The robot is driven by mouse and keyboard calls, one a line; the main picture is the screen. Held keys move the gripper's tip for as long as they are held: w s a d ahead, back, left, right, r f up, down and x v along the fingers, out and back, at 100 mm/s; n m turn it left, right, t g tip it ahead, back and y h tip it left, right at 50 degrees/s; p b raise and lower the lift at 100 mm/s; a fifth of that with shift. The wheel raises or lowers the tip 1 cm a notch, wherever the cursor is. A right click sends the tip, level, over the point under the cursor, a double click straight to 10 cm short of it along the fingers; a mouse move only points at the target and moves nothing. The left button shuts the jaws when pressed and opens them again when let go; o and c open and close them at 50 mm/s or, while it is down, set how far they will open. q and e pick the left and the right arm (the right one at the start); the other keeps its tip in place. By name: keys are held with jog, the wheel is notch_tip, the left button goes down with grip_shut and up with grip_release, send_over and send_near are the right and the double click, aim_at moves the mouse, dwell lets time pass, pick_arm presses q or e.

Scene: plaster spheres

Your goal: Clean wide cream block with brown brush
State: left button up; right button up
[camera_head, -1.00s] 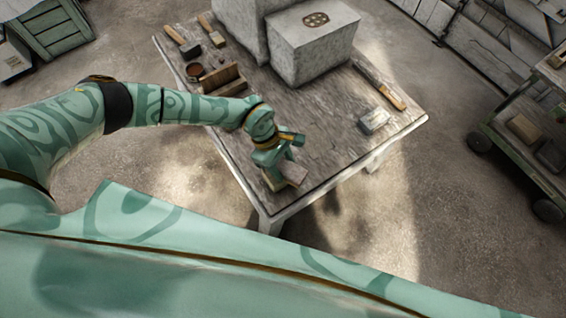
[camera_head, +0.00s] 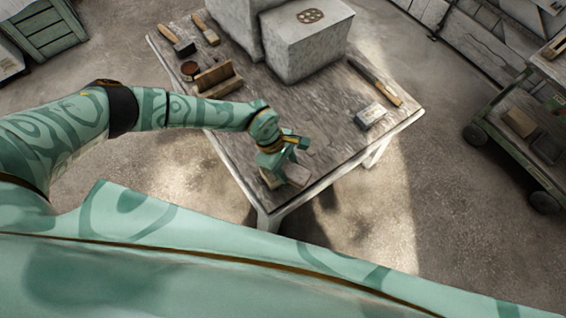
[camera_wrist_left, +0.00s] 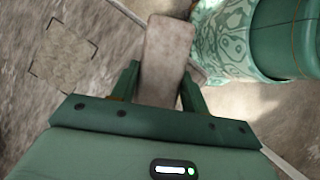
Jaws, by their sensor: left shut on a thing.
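My left gripper (camera_head: 283,163) is shut on a flat pale beige block (camera_head: 297,175), low over the near corner of the table. In the left wrist view the beige block (camera_wrist_left: 168,62) sits between the fingers and extends forward from them. It could be the wide cream block, but I cannot be sure. Two wooden-handled brushes lie at the table's far left: one with a dark grey head (camera_head: 184,48), one with a browner head (camera_head: 212,38). Both are apart from my gripper. My right gripper is not in view.
The worn table (camera_head: 320,130) carries a large plaster block (camera_head: 305,45), a wooden holder (camera_head: 218,78), a small round pot (camera_head: 190,69), a long-handled tool (camera_head: 375,82) and a small grey block (camera_head: 370,115). A corner-marked square (camera_wrist_left: 63,55) shows in the wrist view. The table's middle is clear.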

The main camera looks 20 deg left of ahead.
pick_arm(q)
jog(key=shift+w+a+b, duration=0.2)
jog(key=shift+w+a, duration=0.1)
jog(key=shift+a, duration=0.8)
jog(key=shift+w+a+b, duration=0.2)
jog(key=shift+w+a, duration=0.05)
jog(key=shift+a, duration=0.8)
jog(key=shift+d, duration=0.1)
jog(key=shift+s+d+p, duration=0.25)
jog(key=shift+d+p, duration=0.05)
jog(key=shift+d, duration=0.55)
jog(key=shift+s+d+f, duration=0.1)
jog(key=shift+s+d, duration=0.1)
jog(key=shift+d, duration=0.4)
jog(key=shift+s+d, duration=0.15)
jog(key=shift+d, duration=0.45)
jog(key=shift+w+a, duration=0.2)
jog(key=shift+a, duration=0.5)
jog(key=shift+w+a, duration=0.2)
jog(key=shift+a, duration=0.55)
jog(key=shift+w+a, duration=0.2)
jog(key=shift+a, duration=0.5)
jog(key=shift+r, duration=0.2)
